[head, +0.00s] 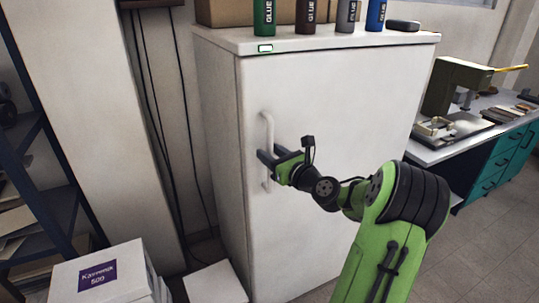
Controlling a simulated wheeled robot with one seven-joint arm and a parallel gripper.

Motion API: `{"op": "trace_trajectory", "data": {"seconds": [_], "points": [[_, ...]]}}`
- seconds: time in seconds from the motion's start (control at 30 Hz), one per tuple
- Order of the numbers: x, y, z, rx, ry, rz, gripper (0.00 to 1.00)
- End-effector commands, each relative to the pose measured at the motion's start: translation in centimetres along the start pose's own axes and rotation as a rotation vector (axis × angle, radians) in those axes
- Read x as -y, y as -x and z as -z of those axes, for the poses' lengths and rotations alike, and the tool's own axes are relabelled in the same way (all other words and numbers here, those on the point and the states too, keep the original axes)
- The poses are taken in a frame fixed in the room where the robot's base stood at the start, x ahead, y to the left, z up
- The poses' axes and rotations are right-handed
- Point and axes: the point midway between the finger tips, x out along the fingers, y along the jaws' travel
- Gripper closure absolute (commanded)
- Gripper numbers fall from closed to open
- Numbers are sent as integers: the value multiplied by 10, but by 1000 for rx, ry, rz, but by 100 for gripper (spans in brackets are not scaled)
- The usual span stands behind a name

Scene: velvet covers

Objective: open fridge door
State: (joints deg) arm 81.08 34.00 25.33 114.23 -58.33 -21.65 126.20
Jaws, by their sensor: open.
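A white fridge (340,95) stands in the middle of the head view with its door shut. A white vertical bar handle (268,128) is on the left side of the door. My gripper (264,156) is open at the handle, with its fingers pointing left and reaching the lower half of the bar. Part of the handle is hidden behind the fingers. I cannot tell whether the bar is between the fingers or whether they touch it.
Several glue bottles (310,14) and a cardboard box (225,12) stand on the fridge top. A white box (103,274) is at the lower left, near a dark shelf rack (40,135). A workbench (440,148) with a machine is at the right. Floor (440,250) is clear at the lower right.

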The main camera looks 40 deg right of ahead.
Motion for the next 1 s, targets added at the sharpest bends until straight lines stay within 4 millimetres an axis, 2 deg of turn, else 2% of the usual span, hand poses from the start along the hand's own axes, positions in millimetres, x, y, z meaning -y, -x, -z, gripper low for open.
{"op": "trace_trajectory", "data": {"seconds": [0.1,0.33,0.6,1.0], "points": [[0,-8,0,0,0,1,58],[0,-9,0,0,0,1,58],[0,-9,0,-1,1,1,99],[0,-8,-1,-1,1,-7,100]]}}
